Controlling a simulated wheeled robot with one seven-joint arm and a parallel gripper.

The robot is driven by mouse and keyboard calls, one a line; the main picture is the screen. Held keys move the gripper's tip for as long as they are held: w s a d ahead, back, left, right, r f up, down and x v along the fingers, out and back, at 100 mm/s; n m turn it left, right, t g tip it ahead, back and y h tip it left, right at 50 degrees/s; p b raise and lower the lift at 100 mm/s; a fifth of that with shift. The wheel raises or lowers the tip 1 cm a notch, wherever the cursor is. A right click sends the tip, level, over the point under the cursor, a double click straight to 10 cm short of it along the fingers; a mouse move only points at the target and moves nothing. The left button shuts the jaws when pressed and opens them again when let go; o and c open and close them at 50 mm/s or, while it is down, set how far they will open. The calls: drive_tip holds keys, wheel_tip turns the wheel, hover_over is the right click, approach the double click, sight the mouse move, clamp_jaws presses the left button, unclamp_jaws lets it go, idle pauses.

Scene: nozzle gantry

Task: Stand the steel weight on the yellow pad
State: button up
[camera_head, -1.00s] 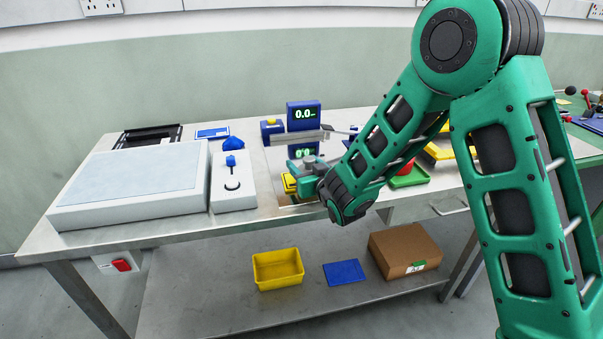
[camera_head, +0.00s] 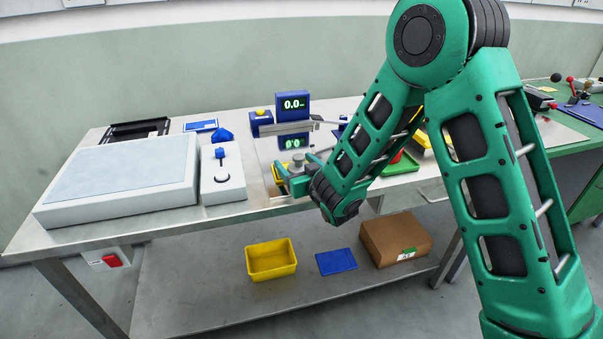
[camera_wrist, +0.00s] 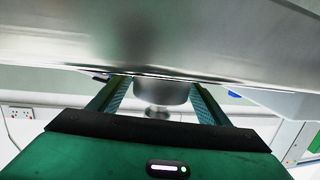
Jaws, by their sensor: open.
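The steel weight (camera_head: 297,161), a short grey cylinder with a knob, shows at my gripper (camera_head: 296,176) near the table's front edge. In the wrist view the weight (camera_wrist: 160,92) appears upside down between the two open fingers of my gripper (camera_wrist: 158,100), with narrow gaps at its sides. The surface at its base looks like bare brushed metal with a dim reflection; no yellow shows there. The yellow pad (camera_head: 280,173) seems to be the yellow patch just left of the gripper, mostly hidden by it.
A blue display (camera_head: 293,105) stands behind my gripper. A white box with a control knob (camera_head: 222,178) and a large white slab (camera_head: 120,180) lie to the left. A green tray (camera_head: 402,164) is to the right. A yellow bin (camera_head: 271,260) sits on the lower shelf.

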sight(301, 169)
drive_tip(key=v, duration=0.6)
drive_tip(key=shift+s+d, duration=0.15)
drive_tip(key=shift+s, duration=0.2)
drive_tip(key=shift+s+d+r, duration=0.2)
drive_tip(key=shift+s+r, duration=0.05)
drive_tip(key=shift+s, duration=0.35)
drive_tip(key=shift+s+d+f, duration=0.1)
drive_tip(key=shift+s+d, duration=0.2)
drive_tip(key=shift+s, duration=0.05)
drive_tip(key=shift+s+d+r, duration=0.15)
drive_tip(key=shift+s+r, duration=0.15)
drive_tip(key=shift+s, duration=0.3)
